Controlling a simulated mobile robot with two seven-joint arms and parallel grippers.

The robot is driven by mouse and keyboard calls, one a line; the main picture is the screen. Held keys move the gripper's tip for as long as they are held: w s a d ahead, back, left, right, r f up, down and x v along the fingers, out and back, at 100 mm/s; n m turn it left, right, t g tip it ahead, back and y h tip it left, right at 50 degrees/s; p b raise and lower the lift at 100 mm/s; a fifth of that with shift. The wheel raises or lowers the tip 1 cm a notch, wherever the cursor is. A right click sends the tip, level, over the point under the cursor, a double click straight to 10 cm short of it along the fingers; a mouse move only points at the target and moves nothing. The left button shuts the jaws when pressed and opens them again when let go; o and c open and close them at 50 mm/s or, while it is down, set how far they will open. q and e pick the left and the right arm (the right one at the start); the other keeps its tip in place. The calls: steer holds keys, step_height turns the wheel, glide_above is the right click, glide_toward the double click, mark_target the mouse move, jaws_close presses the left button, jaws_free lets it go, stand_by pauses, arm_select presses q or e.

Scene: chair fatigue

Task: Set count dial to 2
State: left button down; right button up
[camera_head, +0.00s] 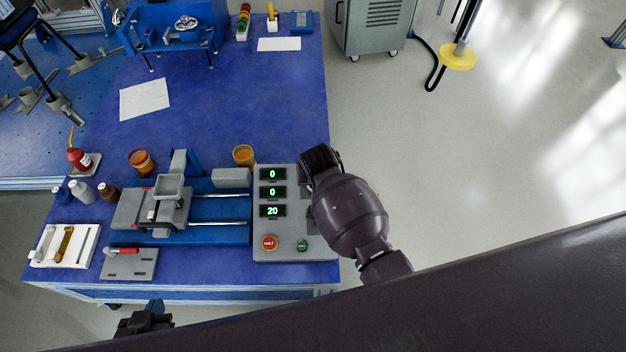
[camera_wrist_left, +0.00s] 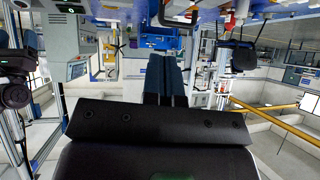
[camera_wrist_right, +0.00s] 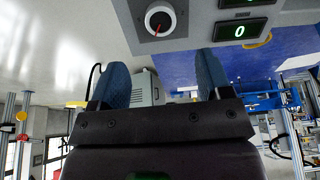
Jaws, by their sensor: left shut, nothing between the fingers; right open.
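The grey control panel (camera_head: 290,235) lies at the table's right edge, with three green displays reading 0, 0 and 20 from top to bottom. In the right wrist view one round dial (camera_wrist_right: 160,20) shows, black and white with a red pointer line, beside a display reading 0 (camera_wrist_right: 240,31). I cannot read a dial label. My right gripper (camera_head: 320,160) is over the panel's upper right edge and hides the dials in the head view. Its fingers (camera_wrist_right: 163,82) are apart and empty, clear of the dial. My left gripper (camera_head: 155,307) is shut and empty before the table's front edge; its fingers (camera_wrist_left: 166,75) are together.
The panel also carries a red HALT button (camera_head: 270,243) and a green button (camera_head: 302,245). Left of it stands a blue fixture with rails (camera_head: 220,223) and an orange-filled cup (camera_head: 243,155). Bottles stand farther left.

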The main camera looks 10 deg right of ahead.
steer(key=b+x, duration=0.3)
steer(key=x, duration=0.5)
steer(key=shift+f, duration=0.35)
steer(key=shift+w+f, duration=0.35)
steer(key=shift+f, duration=0.1)
arm_select(q)
steer(key=shift+w+d+f, duration=0.15)
steer(key=shift+w+f, duration=0.2)
steer(key=shift+f, duration=0.25)
steer(key=shift+w+d+f, duration=0.1)
steer(key=shift+w+f, duration=0.25)
steer(key=shift+f, duration=0.25)
arm_select(e)
steer(key=shift+r, duration=0.1)
steer(key=c, duration=0.9)
